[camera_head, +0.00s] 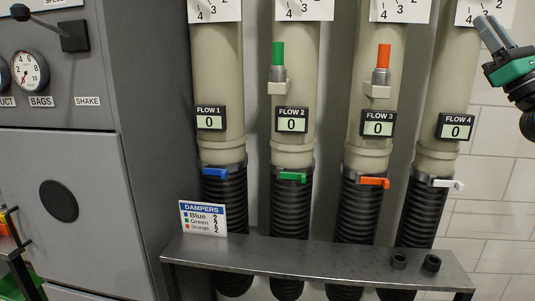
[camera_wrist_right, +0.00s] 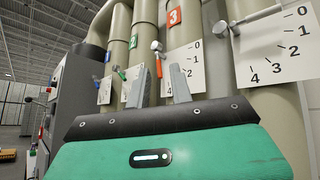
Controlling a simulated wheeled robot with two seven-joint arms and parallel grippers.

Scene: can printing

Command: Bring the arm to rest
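My right gripper (camera_head: 493,32) is at the upper right of the head view, in front of the scale card of the fourth pipe. In the right wrist view its two grey fingers (camera_wrist_right: 161,86) stand apart with nothing held between them. An orange handle (camera_wrist_right: 158,66) shows behind the gap, on a pipe farther away. My left gripper is not in view.
Four beige pipes with flow displays, such as FLOW 3 (camera_head: 378,123), stand in a row. A metal shelf (camera_head: 310,262) runs below them, with two black knobs at its right. A grey cabinet (camera_head: 70,190) stands left. White tiled wall (camera_head: 495,180) is clear at right.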

